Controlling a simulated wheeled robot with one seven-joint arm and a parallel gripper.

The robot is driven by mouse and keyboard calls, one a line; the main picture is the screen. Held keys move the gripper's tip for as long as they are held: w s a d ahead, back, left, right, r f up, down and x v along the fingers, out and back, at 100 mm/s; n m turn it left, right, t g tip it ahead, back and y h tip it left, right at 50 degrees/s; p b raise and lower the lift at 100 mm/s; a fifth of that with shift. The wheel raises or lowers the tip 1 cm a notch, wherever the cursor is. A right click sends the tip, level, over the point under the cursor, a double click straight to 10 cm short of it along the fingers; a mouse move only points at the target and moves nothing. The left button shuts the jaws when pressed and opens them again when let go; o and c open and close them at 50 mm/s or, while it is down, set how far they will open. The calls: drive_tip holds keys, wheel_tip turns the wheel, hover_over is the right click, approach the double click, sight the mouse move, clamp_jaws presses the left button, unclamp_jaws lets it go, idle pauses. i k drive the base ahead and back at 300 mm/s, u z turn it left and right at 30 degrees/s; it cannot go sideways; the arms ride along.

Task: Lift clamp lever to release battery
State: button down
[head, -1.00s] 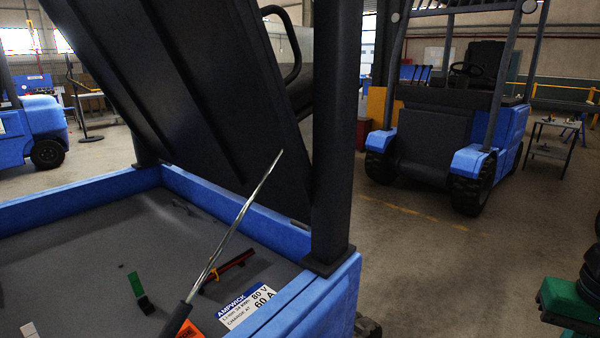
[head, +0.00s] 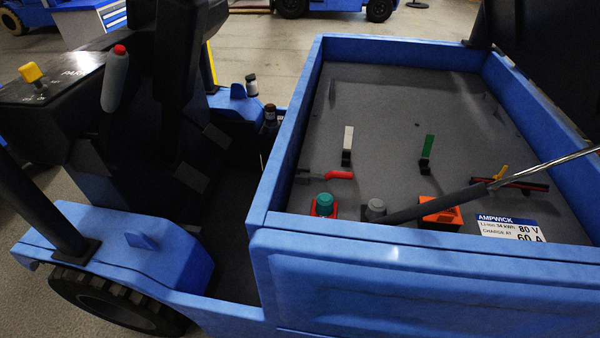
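The battery (head: 385,110) is a grey block filling the blue-walled bay, with an "AMPWICK 80 V" label (head: 510,228) near its front right. Several lever-like parts show on its top: a red lever (head: 338,174) at the left, an upright white-tipped one (head: 348,140), an upright green-tipped one (head: 428,147), and a red-and-black bar with a yellow tab (head: 501,172) at the right. I cannot tell which is the clamp lever. My gripper is not in view.
A gas strut (head: 440,204) crosses the bay's front right, hiding part of an orange block (head: 441,215). A green-and-red knob (head: 324,205) and grey cap (head: 376,209) sit by the front wall (head: 400,242). The raised cover (head: 548,55) stands at right, the driver's area (head: 215,190) at left.

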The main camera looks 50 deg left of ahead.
sight(328, 176)
drive_tip(key=u, duration=2.2)
drive_tip(key=k, duration=1.1)
drive_tip(key=z, duration=0.45)
drive_tip(key=i, duration=0.85)
drive_tip(key=u, duration=0.05)
